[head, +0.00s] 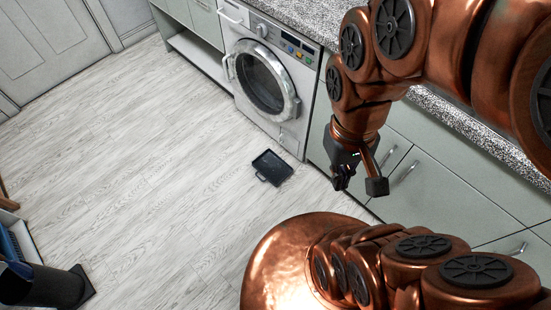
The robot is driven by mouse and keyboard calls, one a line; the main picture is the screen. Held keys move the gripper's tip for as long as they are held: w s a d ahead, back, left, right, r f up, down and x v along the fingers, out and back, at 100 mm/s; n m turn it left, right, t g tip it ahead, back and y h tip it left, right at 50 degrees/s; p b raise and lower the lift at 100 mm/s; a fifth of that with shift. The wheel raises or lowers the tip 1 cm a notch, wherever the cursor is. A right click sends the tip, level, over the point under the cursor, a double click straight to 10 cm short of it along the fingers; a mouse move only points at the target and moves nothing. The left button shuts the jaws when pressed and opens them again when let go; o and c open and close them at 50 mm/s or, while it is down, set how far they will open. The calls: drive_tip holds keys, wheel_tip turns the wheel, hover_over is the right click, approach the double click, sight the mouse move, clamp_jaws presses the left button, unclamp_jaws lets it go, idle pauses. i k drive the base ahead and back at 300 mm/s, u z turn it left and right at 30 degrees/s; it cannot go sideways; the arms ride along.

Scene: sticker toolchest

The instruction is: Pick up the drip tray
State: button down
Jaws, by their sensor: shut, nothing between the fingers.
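The drip tray (272,167) is a small, shallow black tray with a loop-like handle at its near left edge. It lies flat on the wooden floor, in front of the washing machine. My gripper (358,183) hangs from the copper arm to the right of the tray, clearly apart from it in the picture. It points downward, is shut and holds nothing. The tray is in full view, with nothing covering it.
The washing machine (262,75) stands behind the tray, with grey-green cabinets (455,190) and a speckled counter (285,14) alongside. A dark bin-like object (45,285) stands at lower left. The floor (150,150) left of the tray is clear.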

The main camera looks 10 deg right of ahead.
sight(270, 164)
drive_tip(key=u, duration=0.05)
drive_tip(key=i, duration=0.4)
